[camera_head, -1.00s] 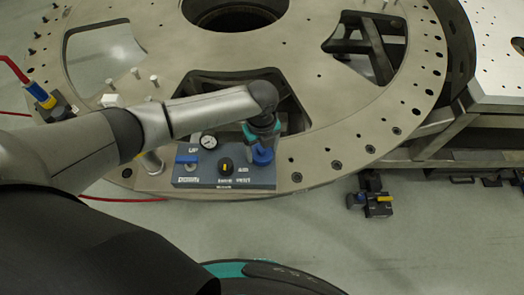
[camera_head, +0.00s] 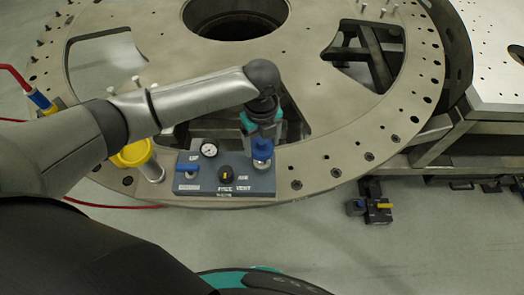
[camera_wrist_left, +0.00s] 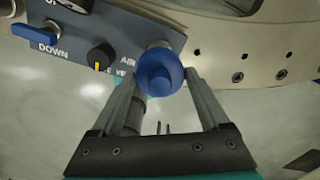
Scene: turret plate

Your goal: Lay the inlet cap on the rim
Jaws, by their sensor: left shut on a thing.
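My left gripper (camera_head: 262,128) is shut on the blue inlet cap (camera_head: 262,149), at the right end of the control box (camera_head: 205,186). In the left wrist view the round cap (camera_wrist_left: 160,72) sits between the two fingertips, with a pale metal part showing just behind it. Whether the cap touches the box cannot be told. The rim (camera_head: 325,172) of the large grey turret plate runs past the box on the right, with a row of bolt holes. My right gripper is not in view.
The box carries a blue lever (camera_head: 187,168), a gauge (camera_head: 209,150) and a black knob (camera_head: 226,174). A yellow-topped post (camera_head: 133,153) stands to its left. A small dark block with a yellow handle (camera_head: 381,206) is on the floor at right. The plate's right rim is clear.

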